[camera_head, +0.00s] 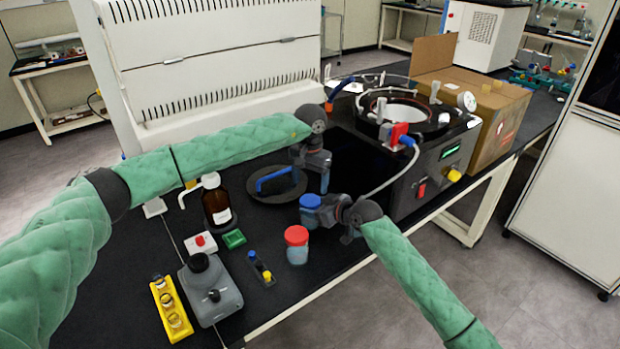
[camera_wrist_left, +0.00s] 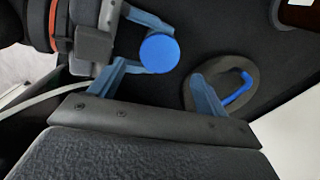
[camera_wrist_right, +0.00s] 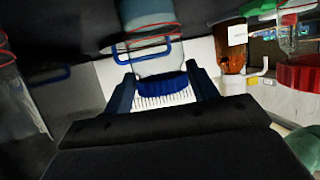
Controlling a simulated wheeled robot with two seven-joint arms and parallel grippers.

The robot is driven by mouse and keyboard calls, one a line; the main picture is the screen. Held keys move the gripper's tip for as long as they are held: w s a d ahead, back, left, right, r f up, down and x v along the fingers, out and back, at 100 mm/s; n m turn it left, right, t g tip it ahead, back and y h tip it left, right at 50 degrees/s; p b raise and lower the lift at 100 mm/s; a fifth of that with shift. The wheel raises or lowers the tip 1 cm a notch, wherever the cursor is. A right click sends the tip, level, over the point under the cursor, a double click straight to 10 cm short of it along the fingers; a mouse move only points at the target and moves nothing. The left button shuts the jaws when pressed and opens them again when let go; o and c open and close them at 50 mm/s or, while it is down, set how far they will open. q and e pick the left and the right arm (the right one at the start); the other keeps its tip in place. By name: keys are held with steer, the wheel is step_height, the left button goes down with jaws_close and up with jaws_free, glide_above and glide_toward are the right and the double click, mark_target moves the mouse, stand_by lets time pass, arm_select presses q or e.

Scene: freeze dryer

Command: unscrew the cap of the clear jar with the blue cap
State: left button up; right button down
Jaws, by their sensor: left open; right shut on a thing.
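The clear jar (camera_head: 308,222) with the blue cap (camera_head: 310,202) is upright near the table's front edge. My right gripper (camera_head: 330,211) is shut on it from the right. The right wrist view shows the blue cap (camera_wrist_right: 163,88) and clear body between the fingers. Whether the jar touches the table I cannot tell. My left gripper (camera_head: 325,182) is open and empty, behind and above the jar, with its fingers pointing down. In the left wrist view the blue cap (camera_wrist_left: 159,53) lies beyond the fingertips, nearer the left-hand finger, apart from both.
A red-capped jar (camera_head: 297,243) stands close in front. A round dark lid with a blue handle (camera_head: 275,182) lies behind, left of my left gripper. A brown bottle (camera_head: 216,200) is farther left. The freeze dryer (camera_head: 430,175) with its hose stands right.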

mark_target(310, 200)
arm_select(q)
steer(key=shift+f, duration=3.2)
steer(key=c, duration=1)
steer(key=shift+n, duration=1.7)
steer(key=o, duration=1.1)
steer(key=shift+c, duration=0.2)
steer(key=shift+r, duration=0.1)
